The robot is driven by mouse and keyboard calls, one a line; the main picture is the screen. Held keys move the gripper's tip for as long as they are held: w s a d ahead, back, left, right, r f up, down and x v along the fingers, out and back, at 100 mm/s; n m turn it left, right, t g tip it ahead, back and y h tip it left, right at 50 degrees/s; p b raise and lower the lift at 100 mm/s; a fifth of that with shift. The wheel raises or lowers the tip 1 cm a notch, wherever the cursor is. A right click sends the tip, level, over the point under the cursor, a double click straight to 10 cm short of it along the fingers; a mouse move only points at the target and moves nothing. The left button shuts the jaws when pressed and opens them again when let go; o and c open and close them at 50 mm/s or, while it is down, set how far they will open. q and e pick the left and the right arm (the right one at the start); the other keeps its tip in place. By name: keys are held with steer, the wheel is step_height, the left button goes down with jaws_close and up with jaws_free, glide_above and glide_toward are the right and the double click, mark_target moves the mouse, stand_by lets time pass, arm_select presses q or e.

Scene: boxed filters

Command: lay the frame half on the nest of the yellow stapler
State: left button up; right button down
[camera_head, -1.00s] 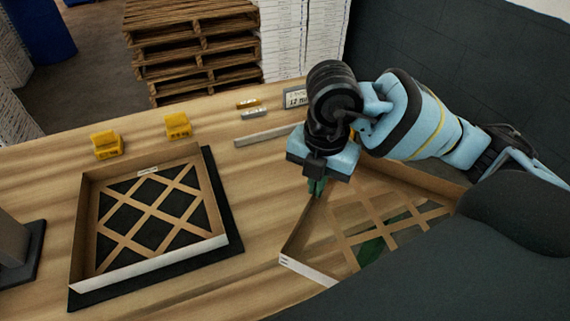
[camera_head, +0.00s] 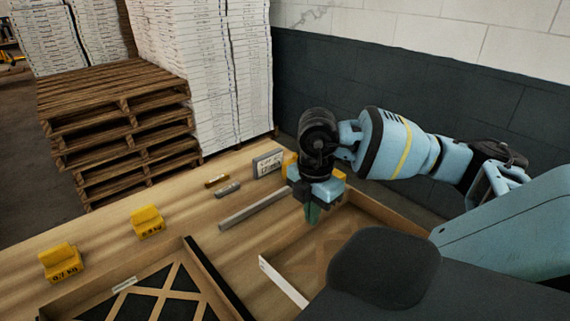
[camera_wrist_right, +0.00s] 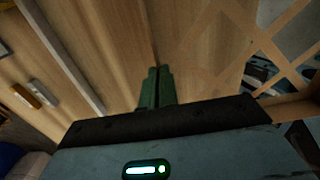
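A shallow cardboard frame half (camera_head: 283,281) with a lattice floor and a pale near wall is at the right of the table, partly hidden by my own body and arm. In the wrist view its lattice (camera_wrist_right: 235,52) fills the right side. My right gripper (camera_head: 312,214) points down at its left wall. The green fingertips (camera_wrist_right: 156,87) are close together with the wall's edge running into them, so they look shut on it. Yellow parts (camera_head: 291,163) show behind the gripper; I cannot tell whether they are the yellow stapler. My left gripper is out of view.
Two yellow weights (camera_head: 60,262) (camera_head: 147,221), a grey bar (camera_head: 255,208), small brass and grey blocks (camera_head: 216,181) (camera_head: 228,190) and a sign (camera_head: 268,163) stand behind. Pallets (camera_head: 120,135) are beyond the table.

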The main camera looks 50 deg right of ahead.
steer(key=shift+w+d, duration=0.15)
steer(key=shift+d, duration=0.05)
steer(key=w, duration=0.5)
steer(key=w+d+f, duration=0.1)
steer(key=w, duration=0.9)
steer(key=shift+w+d+f, duration=0.1)
steer(key=shift+d+f, duration=0.1)
steer(key=shift+d, duration=0.15)
steer(key=shift+w, duration=0.25)
steer(key=shift+f, duration=1.9)
